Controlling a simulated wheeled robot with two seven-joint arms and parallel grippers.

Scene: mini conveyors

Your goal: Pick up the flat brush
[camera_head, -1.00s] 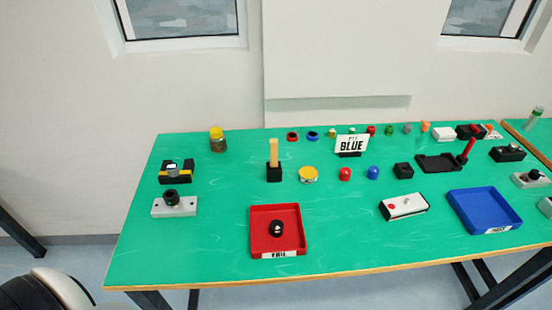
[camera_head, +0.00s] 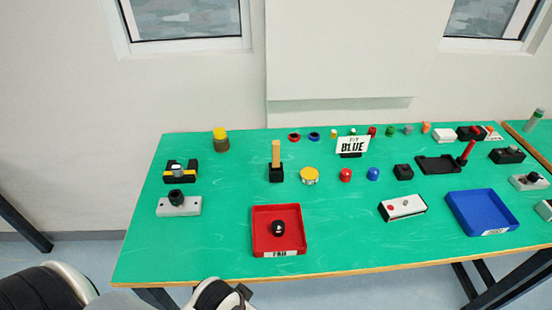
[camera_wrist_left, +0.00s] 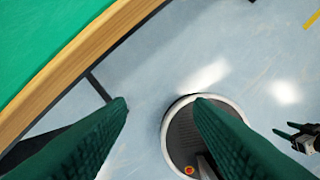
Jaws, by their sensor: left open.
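The flat brush (camera_head: 276,152) appears to be the tan upright handle standing in a black block (camera_head: 277,174), left of centre towards the back of the green table in the head view. Its lower end is hidden by the block. My left gripper (camera_wrist_left: 162,106) is open and empty in the left wrist view, its two dark green ribbed fingers over the floor just off the table's wooden edge. Part of my left arm shows at the bottom left of the head view, well short of the brush. What looks like my right gripper (camera_wrist_left: 293,132) shows small at the right edge of the wrist view, fingers apart.
A red tray (camera_head: 256,232) holding a black part stands in front of the brush. A yellow-lidded jar (camera_head: 221,141) and a grey block (camera_head: 188,207) stand to the left. A yellow disc (camera_head: 310,175) lies close right. A blue tray (camera_head: 455,212) is at right.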

